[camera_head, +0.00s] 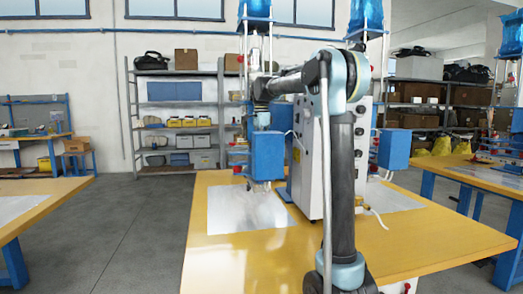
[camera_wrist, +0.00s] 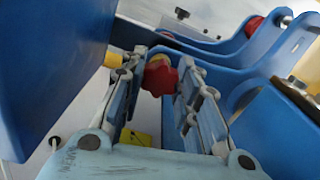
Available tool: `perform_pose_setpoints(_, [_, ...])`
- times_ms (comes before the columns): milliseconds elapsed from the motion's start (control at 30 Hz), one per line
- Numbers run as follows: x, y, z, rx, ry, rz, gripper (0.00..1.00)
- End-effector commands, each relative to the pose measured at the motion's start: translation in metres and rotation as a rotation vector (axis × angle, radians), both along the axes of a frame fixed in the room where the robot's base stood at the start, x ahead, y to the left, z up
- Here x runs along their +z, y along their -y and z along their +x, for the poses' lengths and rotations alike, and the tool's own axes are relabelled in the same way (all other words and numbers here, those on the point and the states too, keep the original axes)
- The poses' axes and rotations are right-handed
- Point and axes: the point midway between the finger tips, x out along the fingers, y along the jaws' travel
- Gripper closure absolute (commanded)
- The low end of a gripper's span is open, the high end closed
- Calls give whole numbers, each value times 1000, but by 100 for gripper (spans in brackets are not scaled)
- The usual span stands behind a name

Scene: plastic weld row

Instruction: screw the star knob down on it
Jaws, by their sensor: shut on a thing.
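The red star knob (camera_wrist: 160,80) shows in the wrist view between my fingertips, with a yellow part just above it. My gripper (camera_wrist: 163,66) is shut on this knob. Its two fingers stand on either side of the knob, and their exact contact points are hard to see. The knob is beside blue machine brackets (camera_wrist: 220,55). In the head view my arm reaches over to the welding machine (camera_head: 309,160), and the knob is too small or hidden to make out there.
A large blue housing (camera_wrist: 55,65) is close on the left in the wrist view.

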Motion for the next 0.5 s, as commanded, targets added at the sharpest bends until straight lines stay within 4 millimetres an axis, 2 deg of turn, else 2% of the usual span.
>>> perform_pose_setpoints(500, [-1, 1, 1, -535, 0, -1, 95])
